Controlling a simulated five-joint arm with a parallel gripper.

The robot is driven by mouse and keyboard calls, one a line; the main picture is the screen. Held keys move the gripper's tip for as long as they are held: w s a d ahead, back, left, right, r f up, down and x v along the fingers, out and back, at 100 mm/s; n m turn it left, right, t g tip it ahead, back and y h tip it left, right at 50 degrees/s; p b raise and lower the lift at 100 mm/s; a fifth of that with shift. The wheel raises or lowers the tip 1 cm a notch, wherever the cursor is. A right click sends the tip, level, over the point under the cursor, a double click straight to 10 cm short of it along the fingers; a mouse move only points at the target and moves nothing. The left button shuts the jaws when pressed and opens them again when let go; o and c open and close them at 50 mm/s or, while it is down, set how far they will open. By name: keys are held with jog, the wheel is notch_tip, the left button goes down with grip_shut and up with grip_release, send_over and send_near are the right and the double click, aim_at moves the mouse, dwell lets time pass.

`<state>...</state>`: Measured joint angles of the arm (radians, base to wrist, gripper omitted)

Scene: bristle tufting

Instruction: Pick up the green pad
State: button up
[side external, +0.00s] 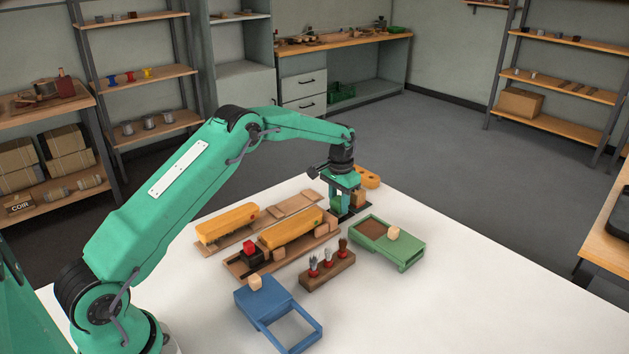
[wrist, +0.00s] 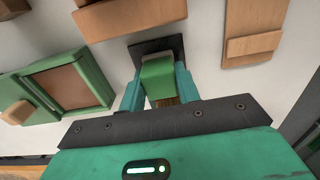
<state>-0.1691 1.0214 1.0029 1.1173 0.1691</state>
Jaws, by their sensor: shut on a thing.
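My gripper (side external: 346,202) is at the far right end of the row of wooden trays, pointing down. In the wrist view, my gripper (wrist: 158,84) has its two teal fingers shut on the green pad (wrist: 158,72), a small green block with rounded edges. The green pad also shows in the side external view (side external: 337,203), partly hidden by the fingers. A dark square plate (wrist: 176,46) is beneath or behind the pad; I cannot tell whether they touch.
Yellow-orange blocks lie on wooden trays (side external: 240,265) left of my gripper. A green frame (side external: 408,254) with a brown panel stands to the right. A wooden stand (side external: 328,272) holds several tools, and a blue frame (side external: 266,303) is nearer. The white table's right side is clear.

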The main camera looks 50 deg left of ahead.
aim_at(339, 199)
jog(key=shift+r, duration=0.1)
jog(key=shift+r, duration=0.45)
notch_tip(339, 199, up, 3)
jog(key=shift+f, duration=0.1)
jog(key=s+d+r, duration=0.4)
jog(key=d+r, duration=0.3)
jog(key=d, duration=0.4)
jog(key=shift+s, duration=0.15)
jog(key=o, duration=0.3)
jog(key=shift+c, duration=1.1)
jog(key=w, duration=0.1)
jog(key=w+d+f, duration=0.1)
jog(key=w, duration=0.1)
jog(key=shift+w+d+f, duration=0.2)
jog(key=shift+w+d, duration=0.1)
jog(key=shift+w, duration=0.1)
